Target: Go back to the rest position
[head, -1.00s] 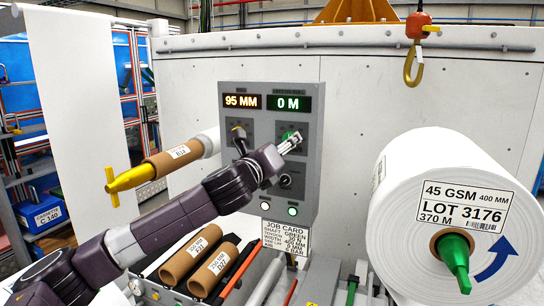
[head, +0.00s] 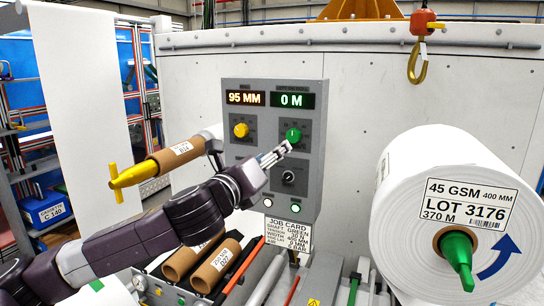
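My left arm reaches in from the lower left, and my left gripper (head: 286,149) is in front of the control panel (head: 314,166). Its pale fingers lie just below the green knob (head: 293,135), with a narrow strip of panel between them and the knob. Nothing shows held in it; from this angle I cannot tell how far apart the fingers are. The yellow knob (head: 240,130) is uncovered on the left of the panel. The displays read 95 MM (head: 246,99) and 0 M (head: 291,101). My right gripper is out of view.
A large white roll (head: 430,190) with a green shaft end (head: 461,263) fills the right. A core on a yellow shaft (head: 131,175) juts out behind my arm. Cardboard cores (head: 215,265) lie below it. A crane hook (head: 417,65) hangs at the upper right.

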